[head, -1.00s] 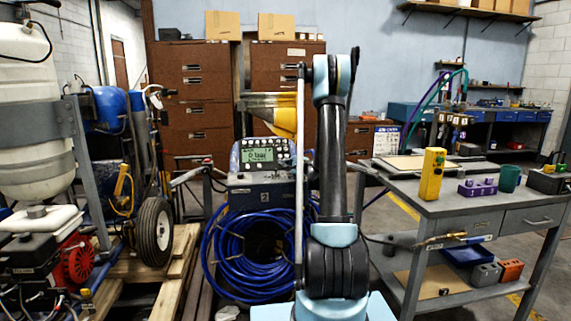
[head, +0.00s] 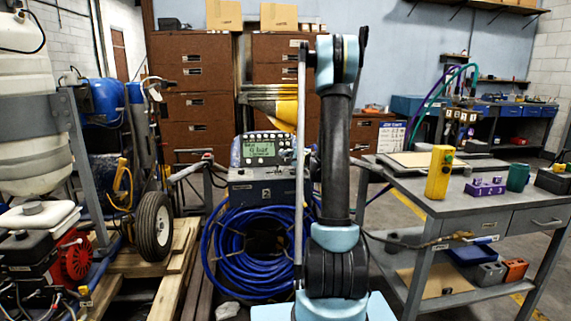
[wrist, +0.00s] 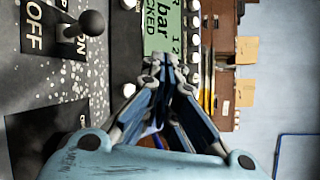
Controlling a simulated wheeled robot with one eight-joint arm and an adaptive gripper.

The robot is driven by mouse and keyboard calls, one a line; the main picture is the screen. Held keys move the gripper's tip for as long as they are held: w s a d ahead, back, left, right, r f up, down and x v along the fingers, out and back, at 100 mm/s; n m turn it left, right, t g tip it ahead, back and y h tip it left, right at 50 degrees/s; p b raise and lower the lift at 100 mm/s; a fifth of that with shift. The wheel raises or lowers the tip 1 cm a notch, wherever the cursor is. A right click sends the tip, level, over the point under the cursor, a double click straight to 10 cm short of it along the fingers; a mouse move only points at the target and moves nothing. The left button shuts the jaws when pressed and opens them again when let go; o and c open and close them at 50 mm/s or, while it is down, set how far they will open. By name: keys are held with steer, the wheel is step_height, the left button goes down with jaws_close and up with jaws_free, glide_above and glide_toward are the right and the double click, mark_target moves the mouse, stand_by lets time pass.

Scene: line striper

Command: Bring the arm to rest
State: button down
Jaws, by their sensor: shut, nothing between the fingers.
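My arm (head: 336,160) stands upright in the middle of the head view, its elbow joint at the top. My gripper is not seen in the head view, hidden behind the arm or out of sight. In the wrist view my gripper (wrist: 162,62) is shut, its fingertips together with nothing between them. Its tips overlap the green display of the control unit, with a black toggle switch (wrist: 92,23) marked OFF and ON to the left. In the head view the control unit (head: 262,150) stands behind my arm, its lit screen showing a bar reading.
A coiled blue hose (head: 245,250) hangs below the control unit. A grey workbench (head: 475,212) at right holds a yellow box (head: 439,172), a purple block (head: 485,188) and a green mug (head: 518,177). A wheeled machine (head: 153,225) on a pallet crowds the left. Brown cabinets (head: 195,105) stand behind.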

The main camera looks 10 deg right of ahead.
steer(key=shift+d, duration=0.1)
stand_by(0.3)
steer(key=s+a+r+n+g+h, duration=0.1)
steer(key=s+a+n+g, duration=0.3)
steer(key=s, duration=0.8)
steer(key=s+a+n+g, duration=0.3)
steer(key=s+a+n, duration=0.15)
steer(key=s, duration=0.75)
steer(key=s+d+f+n+g+h, duration=0.1)
steer(key=s+d+f+n+h, duration=0.1)
steer(key=s, duration=0.8)
steer(key=s+d+f+n+g+h, duration=0.2)
steer(key=s+d+f+n, duration=0.1)
steer(key=s, duration=0.8)
steer(key=s+d+f+n+g+h, duration=0.2)
steer(key=s+d+f+h, duration=0.1)
steer(key=s, duration=0.7)
step_height(320, 180, down, 3)
steer(key=shift+s+d+r, duration=0.1)
steer(key=shift+s+d, duration=0.25)
steer(key=shift+d, duration=0.35)
